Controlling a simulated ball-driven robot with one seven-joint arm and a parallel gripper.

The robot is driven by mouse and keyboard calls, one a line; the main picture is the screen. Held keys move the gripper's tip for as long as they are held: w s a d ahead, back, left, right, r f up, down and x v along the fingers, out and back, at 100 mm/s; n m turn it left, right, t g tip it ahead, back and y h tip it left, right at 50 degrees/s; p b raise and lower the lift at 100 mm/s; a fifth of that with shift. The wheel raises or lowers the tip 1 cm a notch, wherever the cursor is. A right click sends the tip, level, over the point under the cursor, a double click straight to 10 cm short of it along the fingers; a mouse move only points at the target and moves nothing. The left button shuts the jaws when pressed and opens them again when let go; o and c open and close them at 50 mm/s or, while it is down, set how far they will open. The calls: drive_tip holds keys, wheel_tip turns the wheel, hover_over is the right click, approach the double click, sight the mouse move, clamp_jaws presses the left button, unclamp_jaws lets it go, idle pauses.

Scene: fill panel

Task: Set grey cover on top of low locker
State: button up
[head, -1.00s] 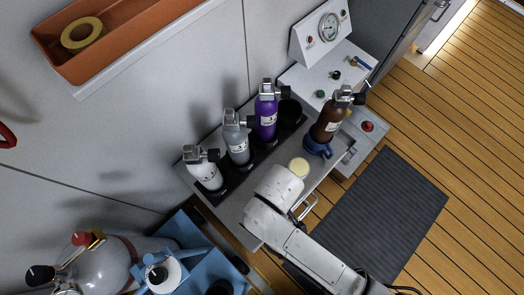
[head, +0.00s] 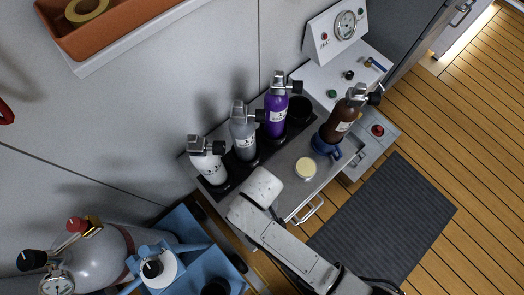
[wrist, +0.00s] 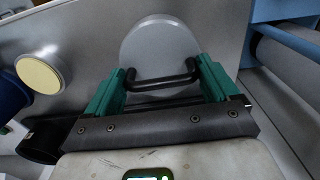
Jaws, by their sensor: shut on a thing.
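In the wrist view my gripper (wrist: 165,76) has green fingers shut on the black handle of the round grey cover (wrist: 160,36). The cover's flat face is toward the camera, with a plain grey surface behind it. I cannot tell whether the cover touches that surface. In the head view my pale arm hides both the gripper and the cover. The steel-topped unit with a drawer handle (head: 285,180) seems to be the low locker. My arm's end is over its near left edge.
On the unit stand a white bottle (head: 208,165), a grey bottle (head: 242,138), a purple bottle (head: 276,115) and a brown bottle (head: 342,122) in a blue holder (head: 325,147). A cream-topped round jar (head: 306,168) stands near my arm. A blue frame (head: 185,235) is lower left.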

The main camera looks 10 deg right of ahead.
drive_tip(key=o, duration=1)
wheel_tip(320, 180, up, 12)
drive_tip(key=p, duration=0.3)
drive_tip(key=s+d+r+m, duration=0.1)
drive_tip(key=s+d+m, duration=0.1)
drive_tip(key=d, duration=0.6)
drive_tip(key=s+d+r+m, duration=0.2)
drive_tip(key=s+d, duration=0.1)
drive_tip(key=d, duration=0.5)
drive_tip(key=s+d+r+m+t, duration=0.1)
drive_tip(key=s+d+r+m, duration=0.1)
drive_tip(key=d, duration=0.7)
drive_tip(key=shift+s+d+r+m, duration=0.15)
drive_tip(key=shift+s+m, duration=0.1)
drive_tip(key=shift+m, duration=0.35)
